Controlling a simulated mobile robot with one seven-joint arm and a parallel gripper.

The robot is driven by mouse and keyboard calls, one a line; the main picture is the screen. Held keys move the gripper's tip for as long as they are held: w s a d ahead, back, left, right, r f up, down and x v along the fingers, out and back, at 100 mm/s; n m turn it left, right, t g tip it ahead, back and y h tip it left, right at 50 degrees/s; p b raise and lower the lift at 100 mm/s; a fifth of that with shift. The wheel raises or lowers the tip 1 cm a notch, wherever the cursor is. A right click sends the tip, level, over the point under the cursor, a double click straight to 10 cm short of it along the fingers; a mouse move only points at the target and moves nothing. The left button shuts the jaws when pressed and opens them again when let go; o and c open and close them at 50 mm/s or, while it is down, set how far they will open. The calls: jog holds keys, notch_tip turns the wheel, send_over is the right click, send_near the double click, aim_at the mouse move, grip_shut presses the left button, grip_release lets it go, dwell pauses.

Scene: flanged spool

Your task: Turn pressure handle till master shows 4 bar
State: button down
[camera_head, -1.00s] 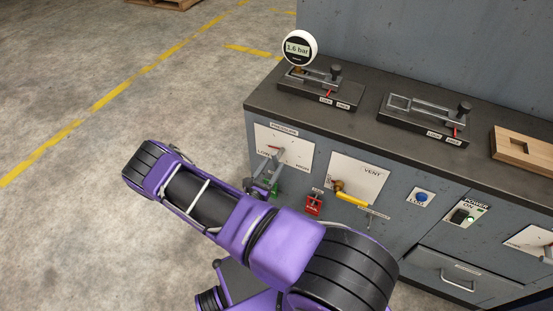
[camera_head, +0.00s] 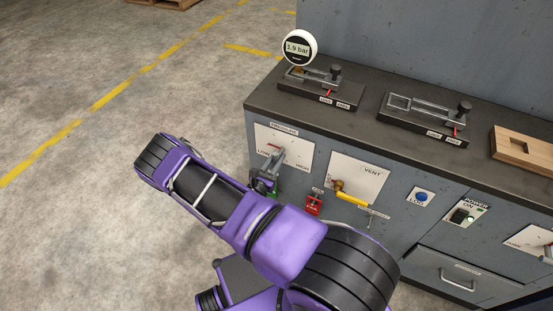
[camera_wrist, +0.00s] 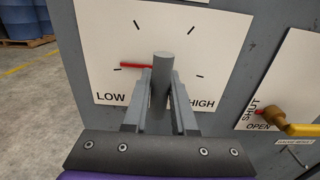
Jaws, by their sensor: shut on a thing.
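The round white master gauge (camera_head: 299,48) stands at the back left of the bench. Its small display seems to read 1.9 bar. The pressure handle is a grey round bar (camera_wrist: 160,68) in front of a white dial plate (camera_wrist: 100,30) marked LOW and HIGH. A red pointer (camera_wrist: 136,66) points left, a little above LOW. My gripper (camera_wrist: 161,95) is shut on the handle, one finger on each side. In the head view my gripper (camera_head: 268,172) is small at the pressure plate (camera_head: 300,150), partly covered by my purple arm.
Right of the pressure plate is a vent plate (camera_head: 372,173) with a yellow lever (camera_head: 352,199). Two slide fixtures (camera_head: 322,88) and a wooden block (camera_head: 528,151) are on the bench top. The floor at left is clear.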

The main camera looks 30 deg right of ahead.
jog(key=shift+m, duration=0.3)
jog(key=m, duration=0.2)
jog(key=shift+m, duration=0.4)
jog(key=m, duration=0.3)
jog(key=shift+m, duration=0.3)
jog(key=m+p, duration=0.1)
jog(key=m, duration=0.5)
jog(key=shift+a, duration=0.1)
jog(key=c, duration=0.8)
grip_release()
jog(key=shift+o, duration=0.2)
